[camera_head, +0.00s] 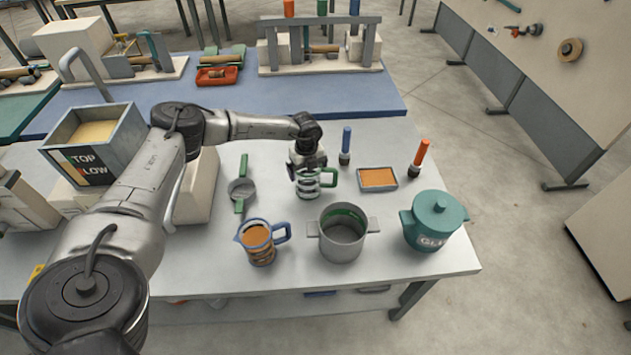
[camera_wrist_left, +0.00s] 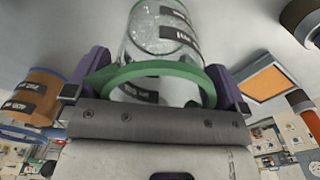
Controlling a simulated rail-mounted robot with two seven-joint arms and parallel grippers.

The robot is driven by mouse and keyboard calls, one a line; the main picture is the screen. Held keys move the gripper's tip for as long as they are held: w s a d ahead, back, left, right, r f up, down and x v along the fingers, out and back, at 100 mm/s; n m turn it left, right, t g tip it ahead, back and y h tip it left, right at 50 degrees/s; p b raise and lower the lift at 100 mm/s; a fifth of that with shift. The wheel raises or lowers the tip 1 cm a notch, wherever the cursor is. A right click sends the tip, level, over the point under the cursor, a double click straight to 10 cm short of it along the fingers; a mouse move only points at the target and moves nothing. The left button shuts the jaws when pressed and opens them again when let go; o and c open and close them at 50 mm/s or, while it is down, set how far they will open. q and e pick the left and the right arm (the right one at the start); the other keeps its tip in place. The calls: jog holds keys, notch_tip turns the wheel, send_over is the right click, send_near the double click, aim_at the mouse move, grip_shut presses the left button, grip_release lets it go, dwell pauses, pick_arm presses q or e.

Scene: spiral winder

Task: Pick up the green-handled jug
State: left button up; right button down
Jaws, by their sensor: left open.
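The green-handled jug (camera_head: 309,186) is a clear glass jug with dark label bands, standing on the white table. Its green handle (camera_head: 331,178) points right in the head view. My left gripper (camera_head: 307,168) is right at the jug from behind and above, covering part of it. In the left wrist view the jug (camera_wrist_left: 163,35) fills the middle, with the green handle (camera_wrist_left: 158,70) nearest the camera. The purple fingers of my left gripper (camera_wrist_left: 163,82) are open, one on each side of the handle. I cannot tell whether they touch it.
A blue-handled jug (camera_head: 257,242), a grey pot (camera_head: 342,238) and a teal lidded pot (camera_head: 433,219) stand along the front. An orange-filled tray (camera_head: 378,179), a blue-handled tool (camera_head: 346,145) and an orange-handled tool (camera_head: 419,157) are right. A green-handled strainer (camera_head: 241,188) lies left.

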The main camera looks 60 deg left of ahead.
pick_arm(q)
jog(key=shift+f, duration=0.6)
jog(key=c, duration=0.8)
jog(key=shift+r, duration=0.1)
jog(key=w+d+r, duration=0.1)
jog(key=d+r, duration=0.2)
jog(key=w+d+r+p, duration=0.1)
jog(key=d+r, duration=0.3)
jog(key=w+d+r+p, duration=0.1)
jog(key=d+r, duration=0.3)
jog(key=shift+d, duration=0.1)
